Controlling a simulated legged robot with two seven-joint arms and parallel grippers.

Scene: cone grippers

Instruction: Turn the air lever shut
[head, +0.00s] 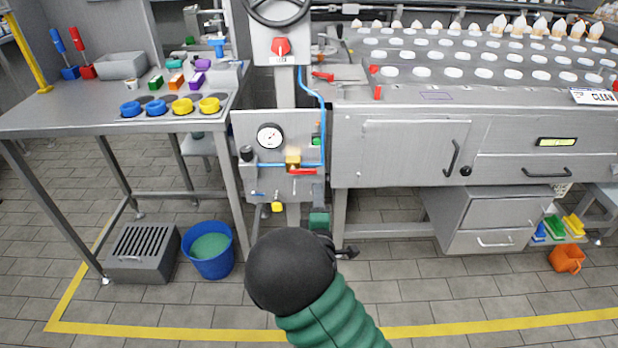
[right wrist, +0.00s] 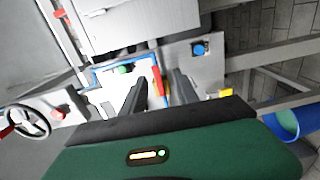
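The air lever (head: 303,171) is a red handle lying level, pointing right from a brass valve body (head: 292,158) on the grey panel. It also shows in the right wrist view as a red bar (right wrist: 157,82). My right gripper (right wrist: 160,77) is open, with its two dark fingers on either side of the red lever in that picture. I cannot tell whether they touch it. In the head view my right arm rises from the bottom, and its green gripper body sits just below the lever; the fingers are mostly hidden there. My left gripper is not in view.
A round gauge (head: 270,136) and a blue pipe (head: 321,110) are on the panel around the valve. A yellow knob (head: 277,207) hangs just below. A grey cabinet (head: 400,150) stands close on the right. A blue bucket (head: 208,262) is on the floor at left.

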